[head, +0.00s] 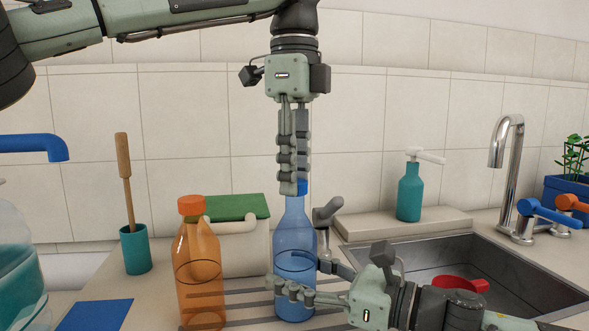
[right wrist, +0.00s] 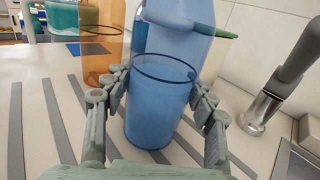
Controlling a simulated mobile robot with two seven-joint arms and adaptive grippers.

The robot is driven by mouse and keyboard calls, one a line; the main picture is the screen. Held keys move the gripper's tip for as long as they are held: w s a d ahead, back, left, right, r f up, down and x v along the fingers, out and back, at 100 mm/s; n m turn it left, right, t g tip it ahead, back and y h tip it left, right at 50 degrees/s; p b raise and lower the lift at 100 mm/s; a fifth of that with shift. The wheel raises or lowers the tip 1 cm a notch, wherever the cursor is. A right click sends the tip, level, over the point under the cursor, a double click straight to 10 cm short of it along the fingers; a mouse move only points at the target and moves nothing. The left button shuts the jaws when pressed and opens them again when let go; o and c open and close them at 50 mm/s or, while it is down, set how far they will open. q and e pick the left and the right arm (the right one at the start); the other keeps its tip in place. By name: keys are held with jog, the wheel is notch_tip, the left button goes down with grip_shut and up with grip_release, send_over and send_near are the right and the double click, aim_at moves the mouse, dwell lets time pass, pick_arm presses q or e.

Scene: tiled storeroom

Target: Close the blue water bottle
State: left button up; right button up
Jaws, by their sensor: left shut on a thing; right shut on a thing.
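The blue water bottle (head: 295,235) stands upright on the counter, part full of water. My right gripper (head: 300,276) is shut around its lower body from the right. In the right wrist view the fingers of this gripper (right wrist: 160,78) lie on both sides of the bottle (right wrist: 160,110). My left gripper (head: 294,186) points straight down over the bottle's neck. It is shut on the blue cap (head: 303,187), which shows partly behind the fingers at the mouth. The fingers hide the mouth, so I cannot tell whether the cap is seated or threaded.
An orange bottle (head: 200,265) with an orange cap stands close to the left. A teal cup (head: 135,250) with a wooden-handled tool is behind it. The sink (head: 440,255), chrome tap (head: 512,150) and teal soap dispenser (head: 409,190) are to the right. A tiled wall closes the back.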

pick_arm(q)
jog(key=shift+f, duration=0.55)
